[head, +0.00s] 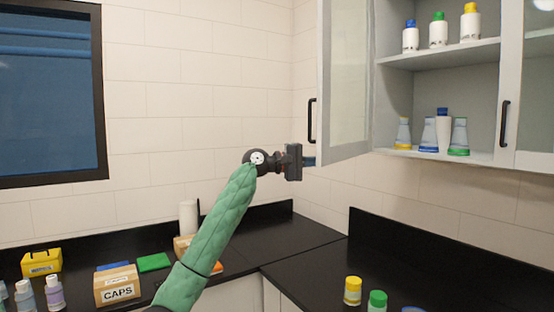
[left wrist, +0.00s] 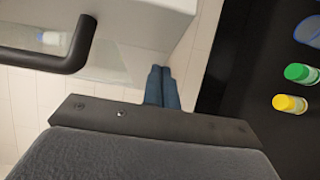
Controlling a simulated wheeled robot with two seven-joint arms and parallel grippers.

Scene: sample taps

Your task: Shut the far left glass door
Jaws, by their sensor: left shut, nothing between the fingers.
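The far left glass door (head: 345,85) of the wall cabinet stands open, swung out toward me, with its pale frame and glass pane seen at an angle. Its black handle (head: 311,121) is on the door's left edge. My left gripper (head: 309,161) is shut and empty, at the height of the door's bottom edge, just below the handle in the picture. In the left wrist view its blue fingertips (left wrist: 162,88) are together, and the handle (left wrist: 70,50) is to their upper left, apart from them. I cannot tell whether the fingers touch the door. My right gripper is out of view.
The cabinet's shelf (head: 440,53) holds several bottles and flasks. Another door handle (head: 504,123) is further right. Below, the black counter (head: 320,270) carries yellow-capped (head: 352,290) and green-capped (head: 377,300) bottles. A CAPS box (head: 117,288) and yellow case (head: 41,262) are left.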

